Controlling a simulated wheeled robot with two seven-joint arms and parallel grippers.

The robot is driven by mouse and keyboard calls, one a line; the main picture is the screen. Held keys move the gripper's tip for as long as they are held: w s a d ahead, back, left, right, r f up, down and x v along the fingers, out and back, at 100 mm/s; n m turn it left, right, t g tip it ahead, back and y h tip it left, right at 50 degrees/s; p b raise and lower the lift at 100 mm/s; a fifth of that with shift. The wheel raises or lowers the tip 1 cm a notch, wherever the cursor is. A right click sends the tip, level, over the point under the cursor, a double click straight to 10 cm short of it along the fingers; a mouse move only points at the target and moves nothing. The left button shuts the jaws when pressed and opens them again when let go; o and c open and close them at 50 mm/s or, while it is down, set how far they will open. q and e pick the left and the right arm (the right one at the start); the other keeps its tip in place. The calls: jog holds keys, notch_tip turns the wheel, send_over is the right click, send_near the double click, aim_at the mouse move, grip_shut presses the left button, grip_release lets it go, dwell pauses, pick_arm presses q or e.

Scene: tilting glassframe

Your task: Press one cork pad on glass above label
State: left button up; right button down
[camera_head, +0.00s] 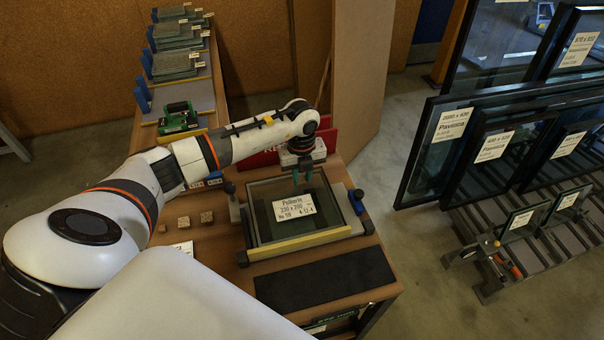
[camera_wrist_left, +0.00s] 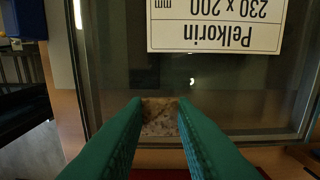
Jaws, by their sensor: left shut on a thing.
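The glass pane (camera_head: 262,192) lies in a tilted frame on the bench, with a white label (camera_head: 294,207) reading Pelkorin 230 x 200. My left gripper (camera_head: 302,178) is over the far part of the glass, beyond the label. In the left wrist view, its green fingers are shut on a speckled brown cork pad (camera_wrist_left: 160,118), and the label (camera_wrist_left: 217,22) shows upside down above it. I cannot tell whether the pad touches the glass. Small cork pads (camera_head: 183,222) lie on the bench left of the frame. My right gripper is not in view.
A dark mat (camera_head: 325,278) lies at the bench's front. Blue-handled clamps (camera_head: 357,203) flank the frame. A red panel (camera_head: 262,160) stands behind it. Stacked panes (camera_head: 174,66) are at the far left; framed glass units (camera_head: 497,145) stand at right, beyond open floor.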

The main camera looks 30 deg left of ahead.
pick_arm(q)
jog(key=shift+f, duration=0.15)
jog(key=o, duration=1)
